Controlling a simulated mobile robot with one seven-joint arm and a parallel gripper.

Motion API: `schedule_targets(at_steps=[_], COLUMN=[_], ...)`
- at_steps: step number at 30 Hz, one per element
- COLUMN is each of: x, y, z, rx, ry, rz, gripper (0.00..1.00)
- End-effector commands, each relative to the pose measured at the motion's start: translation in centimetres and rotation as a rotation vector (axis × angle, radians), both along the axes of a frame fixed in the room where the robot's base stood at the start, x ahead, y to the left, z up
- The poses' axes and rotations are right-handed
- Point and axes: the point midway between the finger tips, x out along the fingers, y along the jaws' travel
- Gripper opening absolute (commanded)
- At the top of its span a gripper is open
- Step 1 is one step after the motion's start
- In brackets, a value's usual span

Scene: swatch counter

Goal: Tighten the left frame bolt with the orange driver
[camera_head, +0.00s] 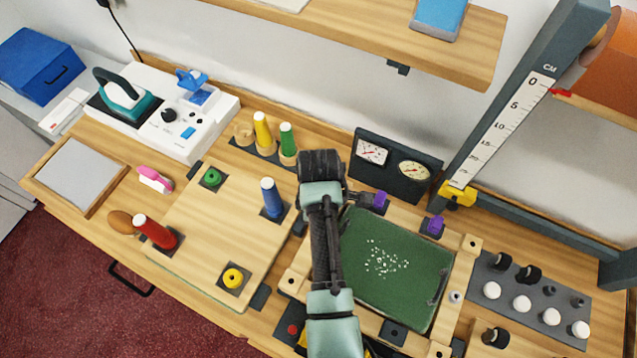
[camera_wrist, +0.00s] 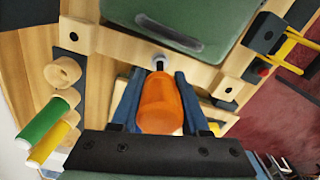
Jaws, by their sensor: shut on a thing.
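My gripper (camera_wrist: 158,88) is shut on the orange driver (camera_wrist: 161,106), with one blue finger on each side of its handle. The driver's far end points to the edge of the wooden frame (camera_wrist: 120,45) around the green board. A small pale metal piece (camera_wrist: 158,63) shows at that end; I cannot tell whether it is the driver's shaft or the left bolt. In the head view my arm hides the driver and the frame's left side, including the left bolt. The green board (camera_head: 400,262) and a pale bolt (camera_head: 456,296) on the frame's right side are visible.
Left of my arm, a wooden panel holds a blue peg (camera_head: 270,197), a red peg (camera_head: 154,232) and two rings. Yellow and green pegs (camera_head: 288,140) stand behind it. A gauge box (camera_head: 398,165) is close behind the board. A grey knob tray (camera_head: 530,300) lies right.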

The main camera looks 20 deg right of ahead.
Motion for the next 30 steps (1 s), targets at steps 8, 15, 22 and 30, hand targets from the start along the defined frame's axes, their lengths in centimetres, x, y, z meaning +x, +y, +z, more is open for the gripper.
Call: schedule_targets(at_steps=[8,15,22,30], x=[-0.06,-0.06,-0.03,-0.03], y=[-0.06,-0.06,-0.06,-0.07], z=[0.07,0.01,-0.30,-0.38], rx=[0.000,0.000,0.000,0.000], ry=[0.000,0.000,0.000,0.000], rz=[0.000,0.000,0.000,0.000], gripper=[0.00,0.00,0.00,0.00])
